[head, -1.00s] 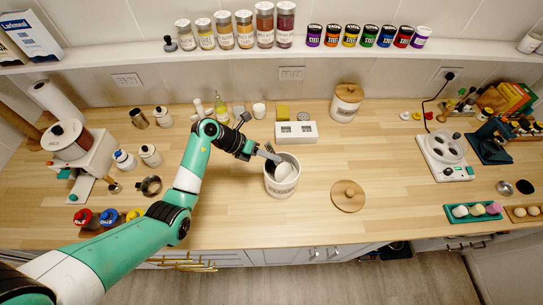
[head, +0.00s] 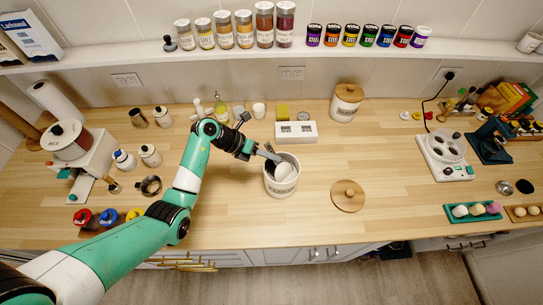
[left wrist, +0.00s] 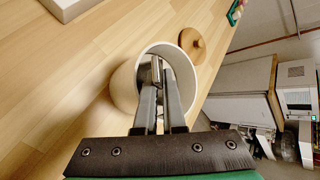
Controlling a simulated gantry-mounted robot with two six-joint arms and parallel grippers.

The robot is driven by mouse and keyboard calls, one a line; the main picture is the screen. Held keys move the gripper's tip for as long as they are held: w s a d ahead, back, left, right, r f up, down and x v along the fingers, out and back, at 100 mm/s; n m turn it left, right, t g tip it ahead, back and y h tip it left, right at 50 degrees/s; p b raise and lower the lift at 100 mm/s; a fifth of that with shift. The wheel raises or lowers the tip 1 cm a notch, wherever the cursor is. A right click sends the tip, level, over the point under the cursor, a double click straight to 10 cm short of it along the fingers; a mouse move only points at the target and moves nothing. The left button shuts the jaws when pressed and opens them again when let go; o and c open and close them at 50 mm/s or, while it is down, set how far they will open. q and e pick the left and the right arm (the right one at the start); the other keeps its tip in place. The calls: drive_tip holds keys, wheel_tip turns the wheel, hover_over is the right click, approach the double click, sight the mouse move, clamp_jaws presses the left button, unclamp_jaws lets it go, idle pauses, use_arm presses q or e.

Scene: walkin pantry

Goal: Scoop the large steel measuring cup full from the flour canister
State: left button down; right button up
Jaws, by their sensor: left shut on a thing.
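The flour canister (head: 282,188) is a white open cylinder with dark lettering, upright on the counter. White flour (head: 286,172) shows inside its mouth. My left gripper (head: 272,156) reaches over the rim from the left, with its fingertips angled down into the mouth. In the left wrist view the canister (left wrist: 124,90) surrounds the fingertips (left wrist: 158,82), which are shut on a shiny steel piece (left wrist: 156,68). This looks like the measuring cup's handle; its bowl is mostly hidden inside the canister, so its fill cannot be told. My right gripper is not in view.
A round wooden lid (head: 348,195) lies right of the canister. A white box (head: 296,132) and a lidded canister (head: 346,103) stand behind. A steel pot-like item (head: 151,187) and several coloured-lidded jars (head: 108,217) are at left. Counter between canister and scale (head: 446,157) is largely clear.

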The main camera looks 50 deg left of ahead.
sight(266, 148)
use_arm(q)
drive_tip(key=shift+s+a+f+n+h+b, duration=0.15)
drive_tip(key=shift+a+f+n+h+b, duration=0.15)
drive_tip(key=shift+a+f+h+b, duration=0.5)
drive_tip(key=shift+d+r, duration=0.25)
drive_tip(key=shift+r, duration=0.1)
drive_tip(key=shift+r+p, duration=1.05)
drive_tip(key=shift+r, duration=0.15)
drive_tip(key=shift+d+r, duration=0.1)
drive_tip(key=shift+r, duration=2.2)
drive_tip(key=shift+a+r+n+t+h+b, duration=0.1)
drive_tip(key=shift+a+n+t+h+b, duration=0.35)
drive_tip(key=shift+h+b, duration=0.3)
drive_tip(key=shift+a+r+h, duration=0.1)
drive_tip(key=shift+r+h, duration=0.15)
drive_tip(key=shift+r, duration=0.05)
